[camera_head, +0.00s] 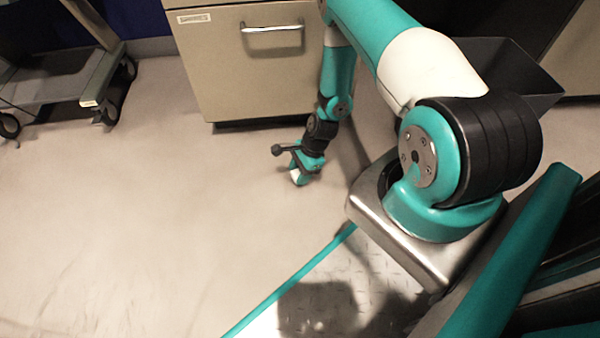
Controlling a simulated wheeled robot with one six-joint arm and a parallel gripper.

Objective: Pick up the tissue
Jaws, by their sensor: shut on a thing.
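My gripper (300,172) is low near the floor, in front of the beige cabinet and just beyond my base. A small white thing, which looks like the tissue (295,176), shows at its fingertips. The gripper is shut on it. Most of the tissue is hidden by the gripper, and I cannot tell whether it touches the floor.
A beige cabinet (240,65) with a metal handle stands behind the gripper. A wheeled cart (60,80) is at the upper left. A dark open bin (515,75) is at the upper right, partly behind my arm. The pale floor (130,230) at left is clear.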

